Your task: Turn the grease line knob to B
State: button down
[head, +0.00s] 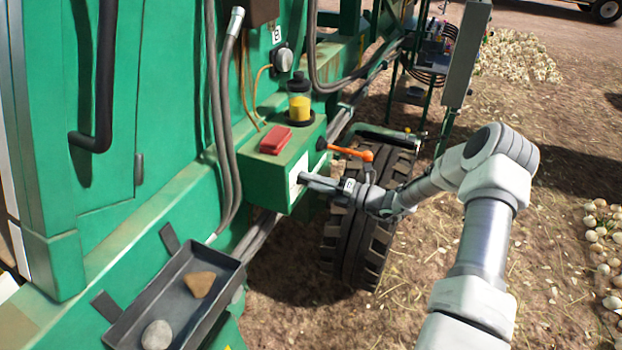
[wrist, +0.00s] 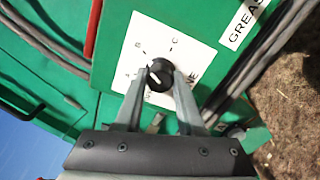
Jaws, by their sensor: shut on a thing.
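The grease line knob (wrist: 161,76) is black and round, on a white plate (wrist: 138,42) fixed to a green box (wrist: 113,35). The letters B and C are printed above the knob in the wrist view; other markings are partly covered by my fingers. A short white mark shows on the knob's lower left face; which letter it points to I cannot tell. My gripper (wrist: 160,85) is shut on the knob, one finger on each side. In the head view my gripper (head: 304,180) reaches the white plate on the box's end, and the knob is hidden.
A red object (head: 276,140) and a yellow-filled jar (head: 299,103) stand on the box. An orange-handled lever (head: 352,152) sticks out just above my gripper. A tyre (head: 352,235) is below. A dark tray (head: 205,318) with stones hangs at lower left.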

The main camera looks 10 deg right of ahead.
jog(key=shift+m, duration=0.3)
dwell(0.4)
jog(key=c, duration=0.5)
grip_release()
jog(key=b+v, duration=0.3)
jog(key=v, duration=1.4)
jog(key=shift+s+d, duration=0.15)
